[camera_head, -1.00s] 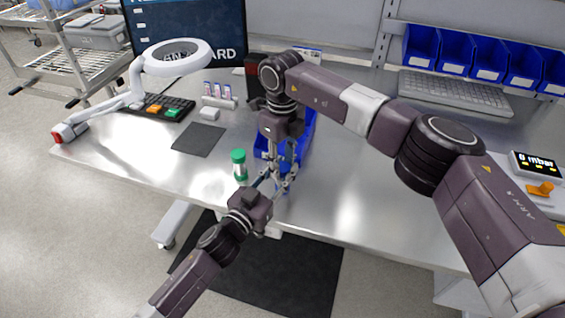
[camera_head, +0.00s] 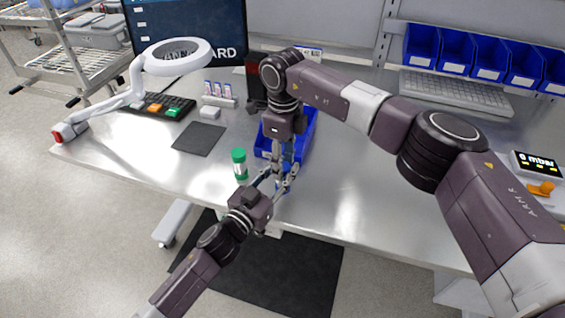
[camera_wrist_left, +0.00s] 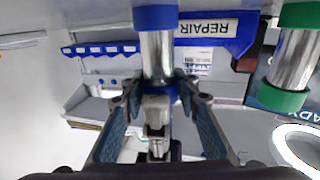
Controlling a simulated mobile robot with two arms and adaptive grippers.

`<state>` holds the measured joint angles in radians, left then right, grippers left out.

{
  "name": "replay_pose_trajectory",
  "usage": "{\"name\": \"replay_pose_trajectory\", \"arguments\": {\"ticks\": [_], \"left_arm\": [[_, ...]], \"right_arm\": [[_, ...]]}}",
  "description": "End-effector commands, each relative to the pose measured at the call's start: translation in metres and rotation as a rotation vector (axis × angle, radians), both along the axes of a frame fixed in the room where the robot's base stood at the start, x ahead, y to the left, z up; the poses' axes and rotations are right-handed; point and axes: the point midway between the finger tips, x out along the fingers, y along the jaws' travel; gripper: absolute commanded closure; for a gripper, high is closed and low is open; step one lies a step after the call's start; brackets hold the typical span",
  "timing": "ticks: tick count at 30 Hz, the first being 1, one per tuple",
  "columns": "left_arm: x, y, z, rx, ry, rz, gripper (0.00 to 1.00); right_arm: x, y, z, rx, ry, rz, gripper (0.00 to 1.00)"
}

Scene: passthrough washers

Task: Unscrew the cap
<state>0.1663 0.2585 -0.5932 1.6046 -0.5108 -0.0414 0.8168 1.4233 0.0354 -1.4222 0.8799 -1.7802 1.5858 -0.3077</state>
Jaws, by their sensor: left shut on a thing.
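A blue-ended cylinder with a metal body is large in the left wrist view (camera_wrist_left: 156,50). In the head view the grippers mostly hide it; a little blue shows low between them (camera_head: 284,188). My left gripper (camera_head: 277,184) comes in from the front and is shut on this cylinder. Its fingers show on either side of the cylinder in the left wrist view (camera_wrist_left: 163,100). My right gripper (camera_head: 284,172) points down from above at the same spot. Its fingertips overlap the left gripper, so its opening is unclear. Whether the cap has turned cannot be seen.
A green-capped cylinder (camera_head: 239,165) stands upright just left of the grippers. A blue bin (camera_head: 308,135) sits right behind them. A dark mat (camera_head: 199,139), a button box (camera_head: 172,112) and a ring lamp (camera_head: 176,43) are at left.

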Motion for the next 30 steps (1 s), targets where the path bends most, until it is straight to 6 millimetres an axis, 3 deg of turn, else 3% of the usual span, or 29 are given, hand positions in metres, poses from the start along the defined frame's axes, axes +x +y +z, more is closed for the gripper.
{"name": "replay_pose_trajectory", "arguments": {"ticks": [13,25,30], "left_arm": [[0.0,0.0,0.0,0.001,0.001,0.001,1.0],[0.0,0.0,0.0,0.001,0.001,0.002,1.0],[0.0,0.0,0.0,0.001,0.001,0.002,1.0]], "right_arm": [[-0.001,0.002,0.007,0.003,0.002,-0.001,0.53],[-0.001,0.002,0.052,0.003,0.001,-0.007,0.49],[0.0,0.003,0.092,0.004,-0.001,-0.049,0.49]]}}
